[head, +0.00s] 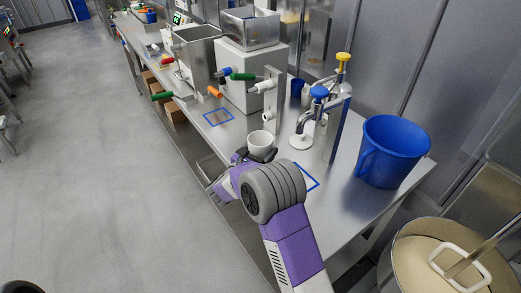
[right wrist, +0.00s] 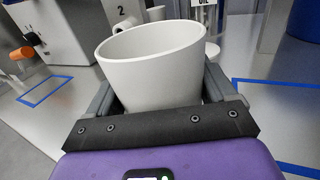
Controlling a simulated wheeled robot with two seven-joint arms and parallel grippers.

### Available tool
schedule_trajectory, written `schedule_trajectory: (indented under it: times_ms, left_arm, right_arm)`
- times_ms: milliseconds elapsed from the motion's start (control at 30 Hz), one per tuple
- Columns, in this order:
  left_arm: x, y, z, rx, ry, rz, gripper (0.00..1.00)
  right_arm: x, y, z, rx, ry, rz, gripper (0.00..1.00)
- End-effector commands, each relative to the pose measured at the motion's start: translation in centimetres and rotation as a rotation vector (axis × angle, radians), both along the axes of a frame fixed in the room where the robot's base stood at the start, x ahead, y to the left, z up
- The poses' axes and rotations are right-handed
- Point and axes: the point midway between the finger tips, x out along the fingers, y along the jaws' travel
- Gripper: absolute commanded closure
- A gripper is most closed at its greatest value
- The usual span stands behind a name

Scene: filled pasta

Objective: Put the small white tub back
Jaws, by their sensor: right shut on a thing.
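The small white tub (head: 261,142) is held upright in my right gripper (head: 254,156) at the near edge of the steel bench. In the right wrist view the tub (right wrist: 152,68) fills the middle, between the two fingers of the gripper (right wrist: 160,105). Its inside looks empty. The bench below it is partly hidden, so I cannot tell whether the tub touches it. One blue outlined square (head: 218,117) lies left of the tub on the bench. Another blue outline (head: 306,178) lies to its right, partly hidden by my right arm. My left gripper is not in view.
A white machine (head: 240,82) with a steel hopper and coloured handles stands behind and left. A tap column with blue and yellow knobs (head: 320,95) stands right of the tub. A large blue jug (head: 390,150) stands further right.

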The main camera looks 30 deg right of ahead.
Motion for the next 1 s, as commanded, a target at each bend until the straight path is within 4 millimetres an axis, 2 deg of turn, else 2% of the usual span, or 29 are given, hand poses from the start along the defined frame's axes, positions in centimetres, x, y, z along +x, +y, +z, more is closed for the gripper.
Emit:
schedule_trajectory:
  times_ms: [33, 100, 133, 400, 467, 567, 800, 1000]
  left_arm:
    - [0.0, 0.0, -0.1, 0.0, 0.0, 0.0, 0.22]
    - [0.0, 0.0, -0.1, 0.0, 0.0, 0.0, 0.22]
    - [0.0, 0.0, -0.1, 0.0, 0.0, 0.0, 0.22]
    - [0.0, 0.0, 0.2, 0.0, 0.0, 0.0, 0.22]
    - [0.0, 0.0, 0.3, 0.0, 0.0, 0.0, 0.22]
    - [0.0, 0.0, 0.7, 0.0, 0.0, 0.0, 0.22]
    - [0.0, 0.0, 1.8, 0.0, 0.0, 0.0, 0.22]
    - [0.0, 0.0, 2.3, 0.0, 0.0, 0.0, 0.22]
  right_arm:
    - [0.0, 0.0, -0.2, 0.0, 0.001, 0.0, 0.13]
    - [0.0, 0.0, -0.1, 0.0, 0.0, 0.0, 0.02]
    - [0.0, 0.0, -0.1, 0.001, 0.0, 0.0, 0.0]
    - [0.0, 0.0, 0.3, 0.0, 0.0, 0.0, 0.0]
    - [-0.2, 0.6, 0.2, 0.0, 0.001, 0.002, 0.0]
    - [-0.9, 2.0, 0.2, 0.0, 0.002, 0.004, 0.0]
    - [-3.3, 6.7, 0.3, 0.0, 0.002, 0.005, 0.0]
    - [-4.8, 9.6, 0.1, 0.0, 0.001, 0.003, 0.0]
